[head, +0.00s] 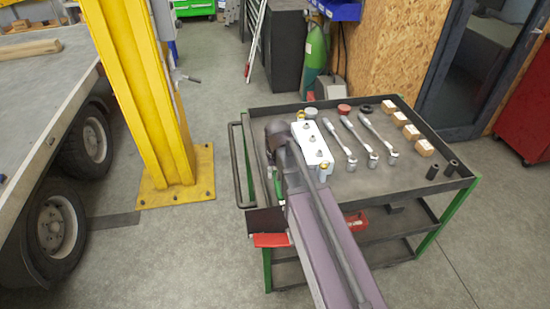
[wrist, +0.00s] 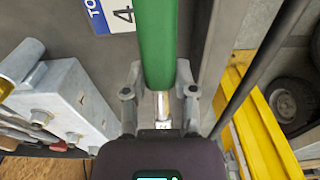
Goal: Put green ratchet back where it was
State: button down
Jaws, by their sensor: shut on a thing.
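The green ratchet shows in the wrist view as a green handle (wrist: 158,40) with a shiny metal part below it. My gripper (wrist: 160,92) is shut on it, with one finger on each side near the handle's lower end. The rest of the ratchet is out of view. In the head view my arm covers the gripper and most of the ratchet, at the left end of the trolley (head: 440,192). Three silver ratchet-like tools (head: 358,140) lie side by side on the trolley top.
A pale block (head: 312,147) with knobs stands right beside my arm; it also shows in the wrist view (wrist: 68,105). Wooden blocks (head: 411,131) and black sockets (head: 432,172) sit at the trolley's right. A yellow post (head: 140,90) and a trailer (head: 40,85) stand left.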

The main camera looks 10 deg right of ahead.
dwell(0.4)
jog(key=w+d, duration=0.1)
jog(key=w, duration=0.3)
jog(key=w+d+f+b, duration=0.1)
jog(key=w, duration=0.4)
jog(key=w+d, duration=0.1)
jog(key=w, duration=0.4)
jog(key=shift+w+d+f, duration=0.1)
jog(key=shift+d+f, duration=0.1)
jog(key=shift+f, duration=0.05)
jog(key=shift+w+d, duration=0.1)
jog(key=shift+w, duration=0.55)
notch_tip(320, 180, down, 4)
jog(key=b, duration=0.4)
jog(key=shift+r, duration=0.15)
jog(key=shift+c, duration=2)
grip_release()
jog(key=shift+r, duration=0.15)
notch_tip(320, 180, up, 12)
jog(key=p, duration=1.2)
jog(key=shift+s, duration=0.4)
